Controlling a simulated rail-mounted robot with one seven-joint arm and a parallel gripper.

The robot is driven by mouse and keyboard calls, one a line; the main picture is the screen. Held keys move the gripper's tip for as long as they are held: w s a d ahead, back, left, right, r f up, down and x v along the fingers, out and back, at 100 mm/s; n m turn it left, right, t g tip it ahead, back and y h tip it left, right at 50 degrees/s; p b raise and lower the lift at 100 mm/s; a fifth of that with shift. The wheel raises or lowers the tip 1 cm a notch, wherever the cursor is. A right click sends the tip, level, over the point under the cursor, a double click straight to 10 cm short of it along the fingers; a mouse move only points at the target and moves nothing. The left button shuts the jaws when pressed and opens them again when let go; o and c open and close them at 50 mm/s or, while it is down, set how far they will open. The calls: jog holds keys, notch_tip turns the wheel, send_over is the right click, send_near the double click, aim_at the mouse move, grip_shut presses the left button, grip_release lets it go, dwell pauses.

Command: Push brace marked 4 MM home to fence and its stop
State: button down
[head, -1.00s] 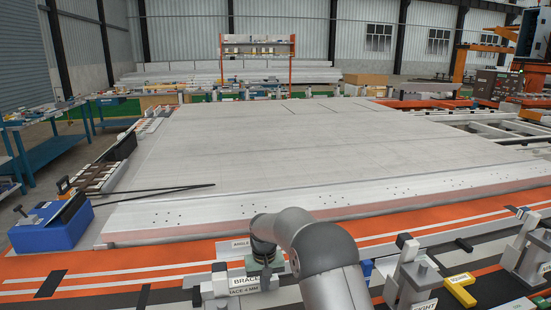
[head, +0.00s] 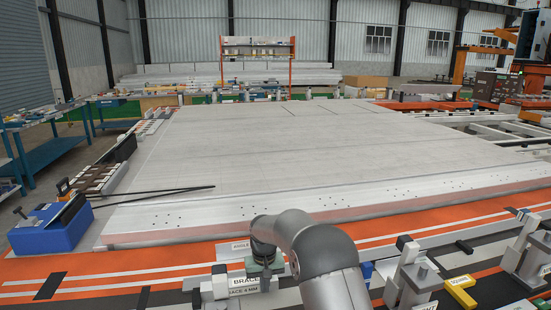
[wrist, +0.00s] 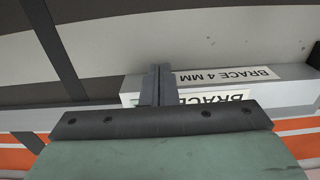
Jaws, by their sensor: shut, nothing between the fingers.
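The pale block with the label BRACE 4 MM (wrist: 222,75) shows in the wrist view, its print upside down there. A second label, BRACE (wrist: 212,98), lies beside it, partly hidden by my gripper's body. My gripper (wrist: 155,85) has its two dark fingers together, at the left end of the labelled block in that view. I cannot tell whether they touch it. In the head view the label reading BRACE 4 MM (head: 242,291) is at the bottom centre, and my gripper (head: 263,284) is just right of it, mostly hidden by my arm. Fence and stop cannot be made out.
Grey clamps (head: 412,275) and a yellow square (head: 460,290) stand to the right of my arm. A large pale panel (head: 260,160) fills the middle beyond an orange striped strip (head: 110,272). A blue box (head: 50,230) stands at the left.

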jog(key=shift+s+d, duration=0.1)
jog(key=shift+s, duration=0.6)
notch_tip(320, 180, up, 8)
jog(key=p, duration=0.4)
dwell(0.4)
jog(key=s+d+r+m, duration=0.1)
jog(key=s+d+r, duration=0.9)
jog(key=s, duration=0.4)
jog(key=s+d, duration=0.3)
jog(key=s, duration=0.8)
jog(key=s+d+m, duration=0.1)
jog(key=s+d, duration=0.3)
jog(key=s, duration=0.8)
jog(key=shift+d+f+t, duration=0.3)
jog(key=shift+f, duration=0.05)
